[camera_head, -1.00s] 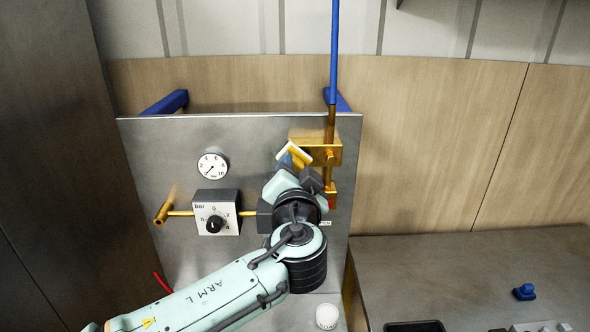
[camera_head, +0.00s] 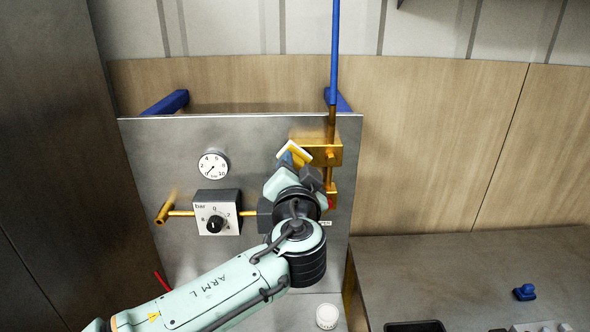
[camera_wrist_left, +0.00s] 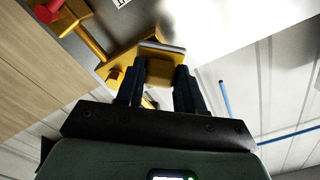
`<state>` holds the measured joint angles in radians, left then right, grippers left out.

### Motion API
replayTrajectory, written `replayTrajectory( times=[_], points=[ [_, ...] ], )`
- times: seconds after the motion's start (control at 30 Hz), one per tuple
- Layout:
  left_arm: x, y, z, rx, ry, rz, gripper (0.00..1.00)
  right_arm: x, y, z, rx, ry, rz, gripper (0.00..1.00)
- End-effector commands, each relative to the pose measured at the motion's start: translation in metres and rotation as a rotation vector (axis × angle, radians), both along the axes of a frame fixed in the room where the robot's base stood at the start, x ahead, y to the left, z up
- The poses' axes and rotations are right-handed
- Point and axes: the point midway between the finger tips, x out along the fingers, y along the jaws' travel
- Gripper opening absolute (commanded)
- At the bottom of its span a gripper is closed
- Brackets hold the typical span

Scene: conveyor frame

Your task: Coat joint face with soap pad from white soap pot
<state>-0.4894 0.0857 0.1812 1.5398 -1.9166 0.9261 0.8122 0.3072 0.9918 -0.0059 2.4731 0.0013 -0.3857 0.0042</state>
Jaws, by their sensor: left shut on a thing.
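My left gripper (camera_head: 296,164) is shut on the soap pad (camera_head: 293,151), a small yellow block with a pale face. The gripper holds it at the brass joint block (camera_head: 330,147) on the upper right of the steel panel. In the left wrist view the soap pad (camera_wrist_left: 160,70) sits between the dark fingers (camera_wrist_left: 157,88), close beside brass fittings (camera_wrist_left: 118,72). I cannot tell whether the pad touches the joint face. The white soap pot (camera_head: 327,316) stands low in front of the panel. My right gripper is not in view.
The panel carries a round gauge (camera_head: 213,166), a dial box (camera_head: 216,212) and a brass pipe with a tee end (camera_head: 163,212). A blue pipe (camera_head: 334,50) rises from the joint. A bench (camera_head: 470,275) at right holds a blue object (camera_head: 524,292) and a dark tray (camera_head: 414,327).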

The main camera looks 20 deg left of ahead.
Motion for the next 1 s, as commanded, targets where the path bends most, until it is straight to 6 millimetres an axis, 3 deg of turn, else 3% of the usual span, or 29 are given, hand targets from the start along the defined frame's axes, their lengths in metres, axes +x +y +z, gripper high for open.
replayTrajectory(
  times=[0.37, 0.7, 1.0],
  points=[
    [0.005, 0.0, 0.0, 0.001, 0.0, -0.001, 0.0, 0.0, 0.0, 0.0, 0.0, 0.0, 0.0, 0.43],
    [0.008, -0.019, 0.0, -0.001, -0.001, -0.001, 0.0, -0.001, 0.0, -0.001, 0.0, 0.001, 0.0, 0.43],
    [0.01, -0.018, -0.014, 0.0, 0.001, 0.0, 0.0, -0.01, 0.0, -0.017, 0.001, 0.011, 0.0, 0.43]
  ],
)
